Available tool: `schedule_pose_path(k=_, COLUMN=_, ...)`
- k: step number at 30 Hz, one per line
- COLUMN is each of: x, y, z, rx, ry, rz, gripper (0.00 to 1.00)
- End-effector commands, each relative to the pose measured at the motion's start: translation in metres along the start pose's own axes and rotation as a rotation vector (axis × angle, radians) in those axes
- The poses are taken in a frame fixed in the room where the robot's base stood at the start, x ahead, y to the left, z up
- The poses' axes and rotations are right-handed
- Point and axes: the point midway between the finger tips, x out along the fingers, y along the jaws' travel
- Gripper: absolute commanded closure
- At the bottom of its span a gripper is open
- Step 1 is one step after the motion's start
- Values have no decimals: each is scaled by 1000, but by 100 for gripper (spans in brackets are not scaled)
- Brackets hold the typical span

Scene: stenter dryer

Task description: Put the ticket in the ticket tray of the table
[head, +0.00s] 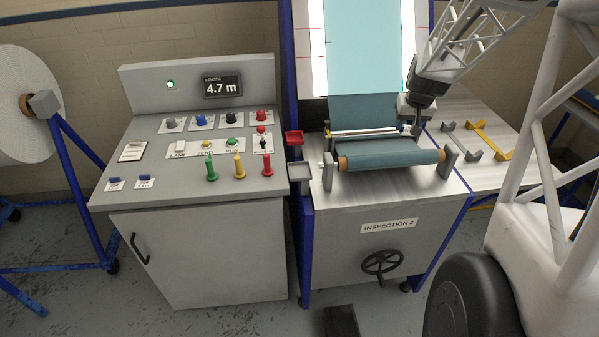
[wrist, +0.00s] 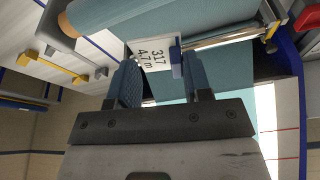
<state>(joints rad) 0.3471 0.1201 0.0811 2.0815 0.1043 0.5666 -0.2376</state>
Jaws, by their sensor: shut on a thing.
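The ticket (wrist: 152,52) is a white card marked "317" and "4.7 m", with a blue block at one edge. In the wrist view it sits at the tips of my gripper (wrist: 163,75), which is shut on it. In the head view my gripper (head: 413,124) is above the right end of the teal fabric roll, and the ticket is hard to make out. Two small trays stick out from the left side of the inspection table (head: 340,195): a red one (head: 293,138) and a grey one (head: 299,171). Both look empty. No label tells which is the ticket tray.
The teal fabric roll (head: 392,154) lies between grey brackets, with a metal bar behind it. A control desk (head: 150,185) with buttons and coloured levers (head: 239,168) stands left of the trays. Grey and yellow handles (head: 493,138) lie to the right.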

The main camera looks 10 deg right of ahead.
Motion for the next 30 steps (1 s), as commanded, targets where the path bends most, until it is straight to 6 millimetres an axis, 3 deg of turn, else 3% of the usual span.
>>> schedule_pose_path(k=3, x=2, y=-34, z=15, rx=-54, ry=-1, rz=-17, gripper=80)
schedule_pose_path(k=15, x=5, y=-130, z=74, rx=-231, ry=-1, rz=-70, gripper=80)
schedule_pose_path(k=30, x=6, y=-224, z=165, rx=-449, ry=0, rz=-132, gripper=80)
